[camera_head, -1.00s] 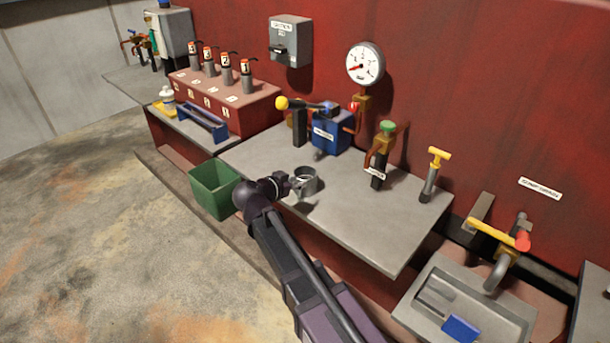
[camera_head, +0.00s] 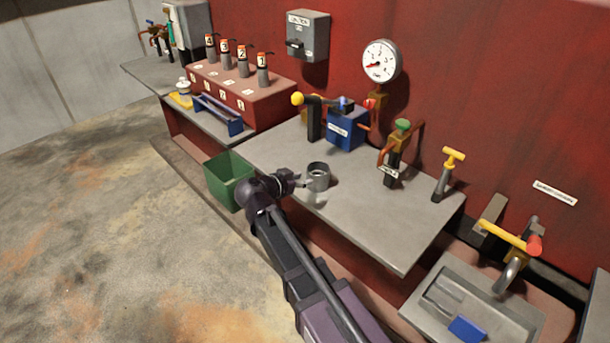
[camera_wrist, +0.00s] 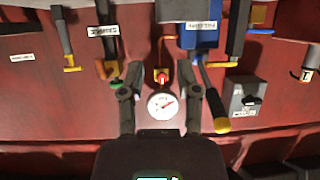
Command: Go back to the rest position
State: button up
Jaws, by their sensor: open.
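My gripper (camera_head: 304,183) is over the front part of the grey bench (camera_head: 370,220), at the end of my dark arm. In the head view its tips show just left of a small grey metal cup (camera_head: 318,178) on the bench. I cannot tell from that view how far apart they are in depth. In the wrist view my gripper (camera_wrist: 163,76) has its two fingers spread with nothing between them. It faces the red wall, and the cup is not seen there.
A white gauge (camera_head: 381,62), blue pump (camera_head: 346,128), green-topped valve (camera_head: 400,140) and yellow T-handle (camera_head: 450,165) line the back. A green bin (camera_head: 228,182) stands in front, a sink (camera_head: 470,305) at right. The floor (camera_head: 100,230) at left is clear.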

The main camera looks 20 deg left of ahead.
jog(key=shift+d, duration=0.1)
jog(key=w+d+f+g+p, duration=0.1)
jog(key=d+g, duration=0.1)
jog(key=d, duration=0.6)
jog(key=w+d+f+g+p, duration=0.1)
jog(key=d+g+p, duration=0.1)
jog(key=d, duration=0.7)
jog(key=d+f+n+g+h+p, duration=0.1)
jog(key=d+g, duration=0.2)
jog(key=d, duration=0.5)
jog(key=shift+w+d+f+g, duration=0.15)
jog(key=shift+w+d+g, duration=0.15)
jog(key=shift+w, duration=0.1)
jog(key=s+d+g, duration=0.1)
jog(key=d, duration=0.2)
jog(key=s+d+g+y+p, duration=0.1)
jog(key=d, duration=0.2)
jog(key=d+n+p, duration=0.1)
jog(key=d, duration=0.2)
jog(key=shift+s+d+f+g, duration=0.25)
jog(key=shift+s+d+g, duration=0.05)
jog(key=shift+s+g, duration=0.1)
jog(key=s+d+r+n+g+y+p, duration=0.1)
jog(key=s+d+g+y+p, duration=0.1)
jog(key=s+d, duration=0.4)
jog(key=shift+s+d+r+n+y+p, duration=0.2)
jog(key=shift+d+n+y+p, duration=0.25)
jog(key=shift+d+y, duration=1.15)
jog(key=shift+d+h, duration=0.35)
jog(key=shift+h, duration=0.05)
